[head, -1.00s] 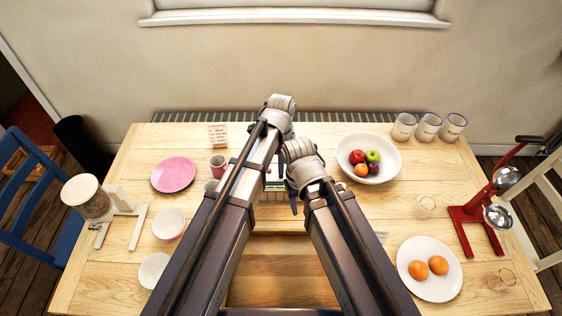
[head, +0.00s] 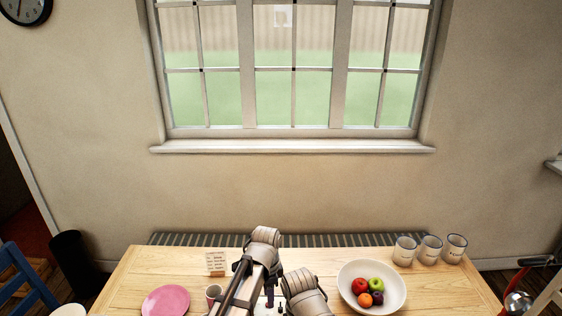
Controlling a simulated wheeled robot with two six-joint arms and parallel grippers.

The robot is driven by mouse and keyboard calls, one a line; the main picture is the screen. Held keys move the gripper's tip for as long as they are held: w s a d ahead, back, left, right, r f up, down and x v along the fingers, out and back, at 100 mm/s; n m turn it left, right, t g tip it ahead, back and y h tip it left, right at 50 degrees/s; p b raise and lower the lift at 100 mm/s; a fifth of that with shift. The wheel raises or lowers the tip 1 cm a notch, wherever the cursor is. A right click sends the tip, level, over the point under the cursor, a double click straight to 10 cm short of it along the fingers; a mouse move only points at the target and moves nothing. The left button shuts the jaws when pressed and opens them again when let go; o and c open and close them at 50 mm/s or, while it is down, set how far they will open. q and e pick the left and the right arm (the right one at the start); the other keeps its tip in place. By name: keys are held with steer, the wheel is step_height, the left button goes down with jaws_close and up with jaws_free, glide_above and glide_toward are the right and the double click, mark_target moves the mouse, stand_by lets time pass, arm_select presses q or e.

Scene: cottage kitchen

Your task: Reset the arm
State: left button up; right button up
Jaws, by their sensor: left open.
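My left arm rises from the bottom of the head view, with its pale joint over the far part of the wooden table (head: 140,275). My left gripper (head: 270,296) shows only as a small dark part between the two arms, low in the picture. It is open, and I see nothing held in it. My right arm's pale joint is just to the right of it, at the bottom edge. My right gripper is not visible.
A pink plate (head: 166,301), a cup (head: 213,293) and a small sign (head: 216,263) stand left of my arms. A white bowl (head: 394,288) of fruit and three mugs (head: 430,248) are to the right. A radiator (head: 340,240) and window are behind the table.

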arm_select(q)
steer(key=s+a+n, duration=0.9)
steer(key=a+n, duration=0.5)
steer(key=n, duration=0.1)
steer(key=s+d+m+y, duration=0.1)
steer(key=s+d+m, duration=0.3)
steer(key=d, duration=0.7)
steer(key=shift+s+d, duration=0.3)
steer(key=shift+s, duration=0.45)
steer(key=shift+s, duration=0.1)
